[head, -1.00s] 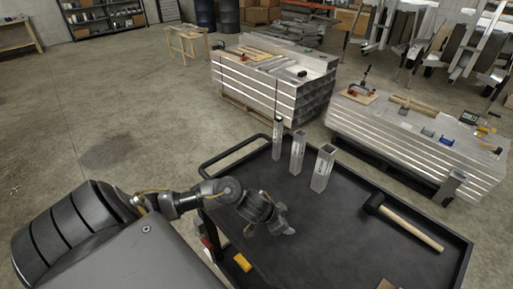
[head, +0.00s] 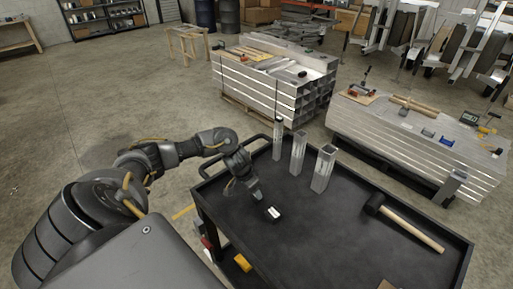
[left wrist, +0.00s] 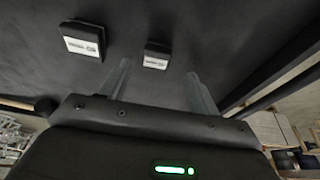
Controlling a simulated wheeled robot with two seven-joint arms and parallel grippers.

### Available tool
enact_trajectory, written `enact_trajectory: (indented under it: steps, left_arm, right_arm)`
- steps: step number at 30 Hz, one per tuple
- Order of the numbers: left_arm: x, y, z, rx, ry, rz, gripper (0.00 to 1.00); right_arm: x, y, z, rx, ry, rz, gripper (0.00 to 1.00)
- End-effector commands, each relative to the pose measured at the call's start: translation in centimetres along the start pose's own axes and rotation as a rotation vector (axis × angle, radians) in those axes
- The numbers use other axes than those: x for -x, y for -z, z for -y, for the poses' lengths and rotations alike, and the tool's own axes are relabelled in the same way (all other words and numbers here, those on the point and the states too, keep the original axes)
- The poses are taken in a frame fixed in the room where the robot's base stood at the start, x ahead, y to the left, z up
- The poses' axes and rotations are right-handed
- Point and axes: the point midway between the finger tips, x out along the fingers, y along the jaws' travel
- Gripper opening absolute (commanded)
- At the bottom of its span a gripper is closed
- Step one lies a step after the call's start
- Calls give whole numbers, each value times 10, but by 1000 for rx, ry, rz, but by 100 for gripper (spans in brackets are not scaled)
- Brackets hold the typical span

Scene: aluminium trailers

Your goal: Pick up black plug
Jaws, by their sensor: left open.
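Two small black square plugs with white labels lie on the dark cart top in the left wrist view. One plug (left wrist: 156,55) is just beyond and between my fingertips; the other plug (left wrist: 83,38) is to the left, outside the fingers. My left gripper (left wrist: 158,70) is open and empty, pointing at the cart top. In the head view my left gripper (head: 261,203) hangs over the cart's left part, beside a small black-and-white patch (head: 273,212), where I cannot separate the two plugs. My right gripper is not in view.
Three upright aluminium tubes (head: 298,152) stand at the back of the cart top (head: 330,235). A mallet (head: 405,225) lies at the right and a yellow object (head: 242,262) near the front left. Stacked aluminium profiles (head: 270,85) stand behind. The cart's middle is clear.

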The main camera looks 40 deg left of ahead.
Motion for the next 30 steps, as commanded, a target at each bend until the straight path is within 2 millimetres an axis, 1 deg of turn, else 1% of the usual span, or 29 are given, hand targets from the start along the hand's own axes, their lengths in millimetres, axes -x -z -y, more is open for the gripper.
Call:
enact_trajectory:
  steps: [8, 13, 15, 18, 26, 30]
  left_arm:
    - [-10, 1, -2, 1, 0, 0, 62]
    - [-35, 3, -7, 2, 0, 1, 62]
    - [-46, 2, -6, 2, 0, 1, 62]
    - [-54, 3, -6, 1, 0, 0, 62]
    - [-57, 3, -6, -1, 0, -2, 62]
    - [-57, 3, -6, -1, 1, -2, 45]
  right_arm:
    - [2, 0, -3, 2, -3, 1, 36]
    - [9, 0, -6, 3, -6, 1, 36]
    - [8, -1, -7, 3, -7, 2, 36]
    - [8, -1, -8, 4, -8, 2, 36]
    - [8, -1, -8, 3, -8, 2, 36]
    - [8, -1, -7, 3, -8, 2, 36]
